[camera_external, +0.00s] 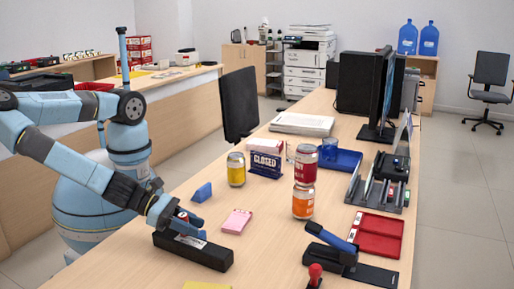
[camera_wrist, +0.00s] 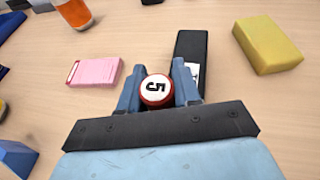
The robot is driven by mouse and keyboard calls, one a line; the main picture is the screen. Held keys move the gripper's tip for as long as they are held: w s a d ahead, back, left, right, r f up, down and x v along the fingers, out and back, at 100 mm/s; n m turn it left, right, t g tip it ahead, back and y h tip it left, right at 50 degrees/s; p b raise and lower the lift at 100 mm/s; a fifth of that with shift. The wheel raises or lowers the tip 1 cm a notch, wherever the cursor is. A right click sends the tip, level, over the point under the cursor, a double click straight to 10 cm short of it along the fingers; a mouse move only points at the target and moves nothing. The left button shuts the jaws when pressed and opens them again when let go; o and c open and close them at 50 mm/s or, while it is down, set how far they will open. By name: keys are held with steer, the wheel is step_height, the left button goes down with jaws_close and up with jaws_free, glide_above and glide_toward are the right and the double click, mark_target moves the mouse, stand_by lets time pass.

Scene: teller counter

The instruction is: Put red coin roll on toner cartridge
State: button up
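The red coin roll (camera_wrist: 156,90) stands end-on between the fingers of my gripper (camera_wrist: 157,84) in the wrist view, its white face marked 5. Both fingers appear to touch its sides. In the external view a little red of the roll (camera_external: 182,216) shows between the fingers of my gripper (camera_external: 187,221). The toner cartridge (camera_external: 213,256) is a long black box on the counter, just under and beside my gripper. It also shows in the wrist view (camera_wrist: 190,46), partly hidden by the right finger. I cannot tell whether the roll touches it.
A pink note pad (camera_external: 237,221) and a blue wedge (camera_external: 202,193) lie near the cartridge. A yellow block (camera_wrist: 268,44) is beside it. Stacked cans (camera_external: 303,202), a stapler (camera_external: 330,245) and a red stamp (camera_external: 315,274) stand to the right.

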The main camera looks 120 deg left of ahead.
steer(key=o, duration=0.5)
steer(key=shift+r, duration=0.1)
